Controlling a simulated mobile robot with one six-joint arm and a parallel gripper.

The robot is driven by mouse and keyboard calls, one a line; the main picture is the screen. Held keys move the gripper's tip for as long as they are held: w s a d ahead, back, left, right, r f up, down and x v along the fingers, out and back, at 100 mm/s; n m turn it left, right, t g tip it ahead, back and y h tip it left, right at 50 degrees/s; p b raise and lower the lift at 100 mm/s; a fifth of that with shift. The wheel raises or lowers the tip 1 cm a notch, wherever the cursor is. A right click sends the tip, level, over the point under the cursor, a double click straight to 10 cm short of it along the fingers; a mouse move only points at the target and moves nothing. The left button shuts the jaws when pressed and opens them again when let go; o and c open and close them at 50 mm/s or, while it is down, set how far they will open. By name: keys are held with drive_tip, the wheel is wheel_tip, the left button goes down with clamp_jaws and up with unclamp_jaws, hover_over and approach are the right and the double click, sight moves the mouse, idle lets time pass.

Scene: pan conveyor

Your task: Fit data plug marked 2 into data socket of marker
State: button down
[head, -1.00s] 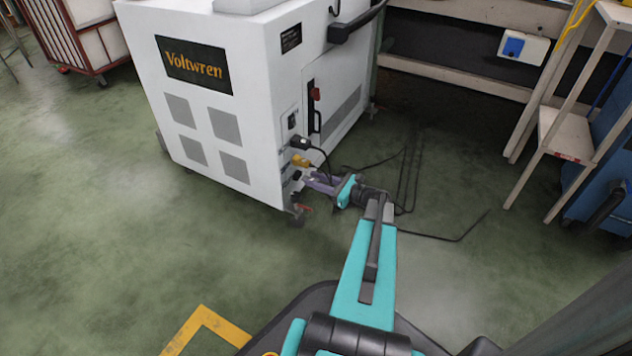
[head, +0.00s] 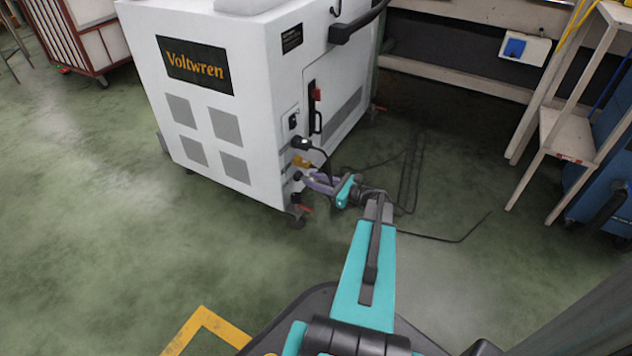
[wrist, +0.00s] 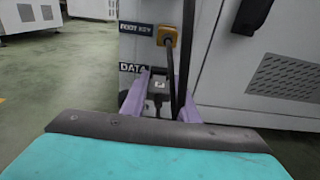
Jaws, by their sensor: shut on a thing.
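The white machine (head: 205,125), labelled Voltwren, stands on the floor with its socket side facing my arm. My gripper (head: 312,180) is low at the machine's lower corner, its purple fingers pointing at the socket panel. In the wrist view my gripper (wrist: 158,92) is shut on a dark data plug (wrist: 158,84) with a small pale mark that I cannot read. The plug is just below the DATA label (wrist: 133,68), in front of the panel. The data socket is hidden behind the plug and fingers. I cannot tell whether the plug is inside it.
A yellow-orange plug (wrist: 167,36) with a dark cable sits above, beside the FOOT KEY label. A black plug (head: 301,143) sits higher on the panel. Dark cables (head: 412,175) lie on the floor to the right.

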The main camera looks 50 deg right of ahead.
drive_tip(key=shift+b+x, duration=0.5)
drive_tip(key=shift+x, duration=0.75)
drive_tip(key=c, duration=1.3)
unclamp_jaws()
drive_tip(key=shift+r, duration=0.1)
drive_tip(key=shift+s, duration=0.1)
drive_tip(key=p+v, duration=0.5)
drive_tip(key=v, duration=0.8)
drive_tip(key=shift+s, duration=0.3)
